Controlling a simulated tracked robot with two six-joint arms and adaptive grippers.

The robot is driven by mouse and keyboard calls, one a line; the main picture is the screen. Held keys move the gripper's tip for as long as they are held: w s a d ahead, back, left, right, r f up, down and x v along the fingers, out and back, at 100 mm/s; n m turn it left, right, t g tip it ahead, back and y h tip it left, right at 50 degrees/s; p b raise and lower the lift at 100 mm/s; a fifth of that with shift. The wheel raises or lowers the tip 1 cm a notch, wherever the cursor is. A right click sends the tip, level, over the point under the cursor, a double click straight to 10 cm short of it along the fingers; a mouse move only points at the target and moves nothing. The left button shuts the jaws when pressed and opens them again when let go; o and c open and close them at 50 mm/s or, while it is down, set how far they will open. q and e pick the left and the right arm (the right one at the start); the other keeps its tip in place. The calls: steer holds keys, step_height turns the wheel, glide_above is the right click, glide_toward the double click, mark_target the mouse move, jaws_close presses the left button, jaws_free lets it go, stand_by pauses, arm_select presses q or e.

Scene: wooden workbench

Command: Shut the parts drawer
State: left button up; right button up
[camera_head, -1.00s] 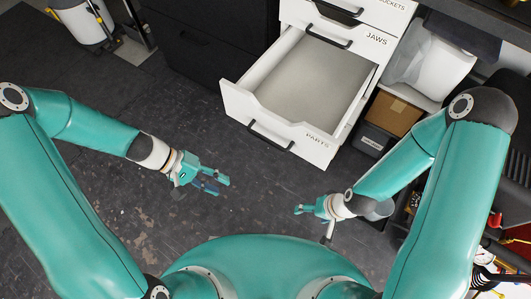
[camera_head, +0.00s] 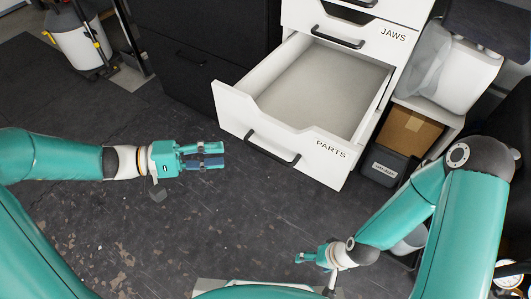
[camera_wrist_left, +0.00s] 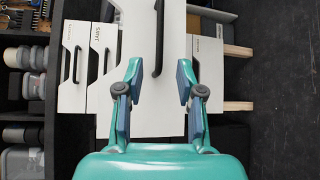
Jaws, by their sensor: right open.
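The white parts drawer (camera_head: 290,136), labelled PARTS, is pulled out of the cabinet, and its grey inside looks empty. Its black handle (camera_head: 272,148) is on the front face. My left gripper (camera_head: 222,156) is left of and in front of the drawer front, apart from it. In the left wrist view its two fingers (camera_wrist_left: 160,70) are spread, with the white drawer front (camera_wrist_left: 174,50) and the handle (camera_wrist_left: 159,35) beyond them. Nothing is between the fingers. My right gripper (camera_head: 299,257) is open and low, well in front of the drawer, away from it.
The JAWS drawer (camera_head: 372,35) above looks shut. A dark cabinet (camera_head: 205,70) stands to the left. A cardboard box (camera_head: 408,132) and a dark bin (camera_head: 388,165) sit right of the drawer. The dark floor (camera_head: 200,220) in front is clear.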

mark_target(265, 150)
arm_select(q)
steer(key=b+x, duration=0.2)
steer(key=x, duration=1)
steer(key=shift+s, duration=0.1)
jaws_close()
steer(key=shift+f, duration=0.1)
